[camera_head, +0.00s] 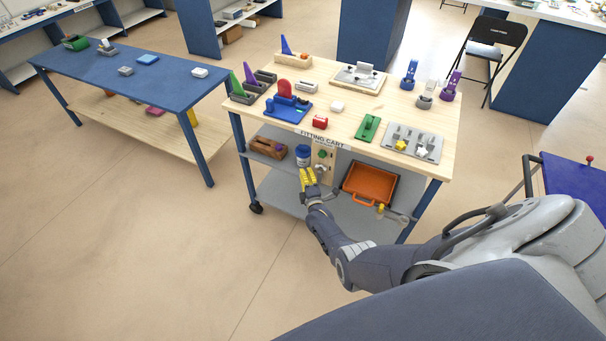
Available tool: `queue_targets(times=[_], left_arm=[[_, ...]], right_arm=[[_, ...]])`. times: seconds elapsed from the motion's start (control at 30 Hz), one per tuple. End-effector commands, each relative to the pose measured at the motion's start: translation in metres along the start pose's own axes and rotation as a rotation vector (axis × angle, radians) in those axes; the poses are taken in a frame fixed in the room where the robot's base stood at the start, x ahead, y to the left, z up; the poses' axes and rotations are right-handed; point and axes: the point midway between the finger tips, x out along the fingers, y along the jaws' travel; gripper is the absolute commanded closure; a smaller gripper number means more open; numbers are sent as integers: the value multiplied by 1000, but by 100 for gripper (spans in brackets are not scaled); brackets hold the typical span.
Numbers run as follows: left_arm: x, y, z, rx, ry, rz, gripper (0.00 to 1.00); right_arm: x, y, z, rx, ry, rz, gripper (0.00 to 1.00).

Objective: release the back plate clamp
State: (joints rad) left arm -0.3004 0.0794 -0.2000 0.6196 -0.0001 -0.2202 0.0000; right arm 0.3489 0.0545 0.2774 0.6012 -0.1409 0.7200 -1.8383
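A wooden board with a grey metal plate (358,79) lies at the back of the fitting cart's top. Small dark fittings sit on the plate and a pale upright block stands at its middle; which fitting is the back clamp is too small to tell. My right gripper (309,178), with yellow fingers, is low at the cart's front, well below and in front of that plate. It is beside an upright wooden panel (324,156) with a green knob and a pale knob. Whether it touches the panel, or is open, I cannot tell. My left gripper is out of view.
The cart top (345,112) holds a blue tray (288,113), a green clamp-like tool (367,128), a red block (320,122) and a grey fitting plate (413,143). An open orange case (370,184) and a blue tub (303,155) are below. A blue table (130,74) stands left.

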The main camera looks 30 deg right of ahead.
Motion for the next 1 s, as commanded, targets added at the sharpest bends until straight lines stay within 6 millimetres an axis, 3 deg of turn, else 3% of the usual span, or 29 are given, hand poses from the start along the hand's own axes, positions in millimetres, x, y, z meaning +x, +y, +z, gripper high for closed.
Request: queue_targets(times=[0.33,1.0], left_arm=[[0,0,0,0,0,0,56],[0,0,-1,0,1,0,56]], right_arm=[[-14,1,17,-1,1,2,100],[-18,0,24,10,-4,9,100]])
